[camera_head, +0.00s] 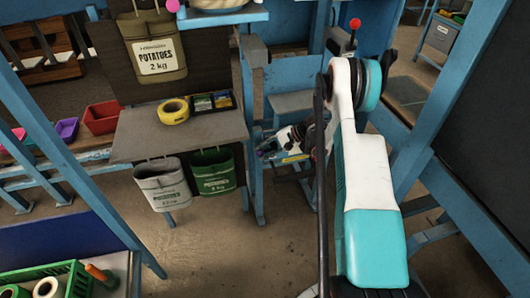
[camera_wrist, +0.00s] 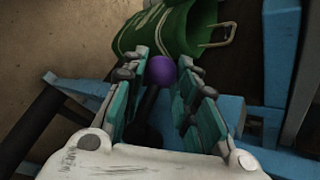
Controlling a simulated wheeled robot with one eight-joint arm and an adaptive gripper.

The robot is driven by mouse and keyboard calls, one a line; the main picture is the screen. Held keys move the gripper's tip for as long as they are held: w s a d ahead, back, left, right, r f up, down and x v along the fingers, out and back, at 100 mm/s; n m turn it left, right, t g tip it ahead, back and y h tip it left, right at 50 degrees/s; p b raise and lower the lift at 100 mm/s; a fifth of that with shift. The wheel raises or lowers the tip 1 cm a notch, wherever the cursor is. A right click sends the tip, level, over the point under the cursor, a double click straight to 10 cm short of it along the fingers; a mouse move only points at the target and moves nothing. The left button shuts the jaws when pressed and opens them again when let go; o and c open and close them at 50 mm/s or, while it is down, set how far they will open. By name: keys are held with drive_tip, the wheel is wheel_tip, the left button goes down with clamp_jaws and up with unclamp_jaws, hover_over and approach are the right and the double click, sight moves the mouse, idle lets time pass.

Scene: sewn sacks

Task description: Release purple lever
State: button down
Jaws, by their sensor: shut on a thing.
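The purple lever (camera_wrist: 161,70) has a round purple knob on a dark stem. In the wrist view the knob sits between the fingertips of my gripper (camera_wrist: 164,74), with the stem running back between the fingers. My gripper is shut on it. In the head view my gripper (camera_head: 274,148) is low beside the blue frame, right of the green sack, and the lever's knob is hard to make out there.
A green sack (camera_head: 213,172) and a grey sack (camera_head: 163,186) hang under a grey shelf (camera_head: 150,138). Yellow tape (camera_head: 173,111) lies on the shelf. A potato sack (camera_head: 150,50) hangs above. Blue posts (camera_head: 251,130) stand close to my gripper. The green sack is just beyond the fingertips in the wrist view.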

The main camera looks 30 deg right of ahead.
drive_tip(key=shift+r+y, duration=0.15)
drive_tip(key=shift+y, duration=0.15)
drive_tip(key=c, duration=1.2)
unclamp_jaws()
drive_tip(key=shift+c, duration=0.2)
